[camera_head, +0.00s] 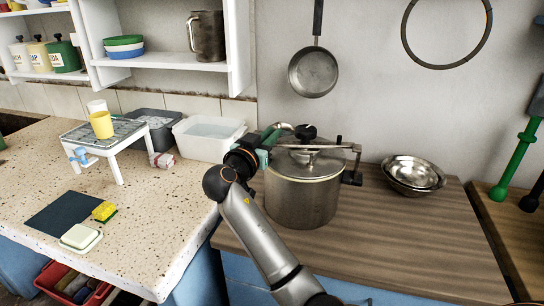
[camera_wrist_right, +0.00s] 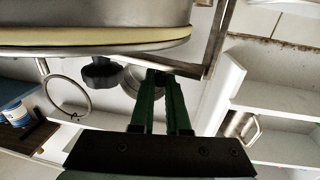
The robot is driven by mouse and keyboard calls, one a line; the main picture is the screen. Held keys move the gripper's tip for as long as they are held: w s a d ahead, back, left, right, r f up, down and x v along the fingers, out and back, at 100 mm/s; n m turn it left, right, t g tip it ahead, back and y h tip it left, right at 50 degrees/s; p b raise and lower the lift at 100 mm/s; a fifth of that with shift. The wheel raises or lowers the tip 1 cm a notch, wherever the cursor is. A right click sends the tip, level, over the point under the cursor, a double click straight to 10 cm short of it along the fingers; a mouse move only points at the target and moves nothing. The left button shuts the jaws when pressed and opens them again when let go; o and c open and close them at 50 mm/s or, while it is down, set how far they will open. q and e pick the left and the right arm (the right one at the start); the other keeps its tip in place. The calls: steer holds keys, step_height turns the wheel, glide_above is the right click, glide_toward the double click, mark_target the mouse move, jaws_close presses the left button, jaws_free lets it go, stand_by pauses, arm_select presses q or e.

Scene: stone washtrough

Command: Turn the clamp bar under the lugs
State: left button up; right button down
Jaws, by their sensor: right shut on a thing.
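A steel pressure pot (camera_head: 300,203) stands on the wooden worktop, its lid on with a pale ring under the rim. The metal clamp bar (camera_head: 325,146) lies across the lid top, with a black knob (camera_head: 306,131) above its middle. A dark bracket or handle (camera_head: 352,178) sticks out at the pot's right side. My right gripper (camera_head: 268,142) is at the bar's left end, shut on it. In the wrist view its green fingers (camera_wrist_right: 158,82) are close together by a metal strip; the pot rim (camera_wrist_right: 100,46) is above. The left lug is hidden behind my gripper. My left gripper is not in view.
Steel bowls (camera_head: 413,174) stand right of the pot. A white water basin (camera_head: 208,137) and a small white stand (camera_head: 120,150) are at left on the stone top. A pan (camera_head: 313,72) hangs behind. The worktop front right is clear.

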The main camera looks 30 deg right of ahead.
steer(key=shift+w+d+f+m+g+h+b, duration=0.15)
steer(key=shift+w+m+g+h+b, duration=0.2)
steer(key=shift+g+b, duration=0.2)
steer(key=shift+w+d+r+m+g+h+b, duration=0.1)
steer(key=shift+m+g+h+b, duration=0.15)
steer(key=shift+m+g+b, duration=0.25)
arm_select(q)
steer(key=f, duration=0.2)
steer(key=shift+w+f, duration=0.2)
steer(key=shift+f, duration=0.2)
arm_select(e)
steer(key=shift+w+d+g, duration=0.1)
steer(key=shift+d+g, duration=0.05)
steer(key=shift+g, duration=0.2)
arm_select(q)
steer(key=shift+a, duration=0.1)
arm_select(e)
steer(key=c, duration=0.9)
jaws_free()
arm_select(q)
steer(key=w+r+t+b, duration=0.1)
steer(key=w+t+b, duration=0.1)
steer(key=b, duration=0.1)
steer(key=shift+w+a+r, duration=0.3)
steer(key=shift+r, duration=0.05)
arm_select(e)
steer(key=v, duration=1.2)
steer(key=shift+a, duration=0.25)
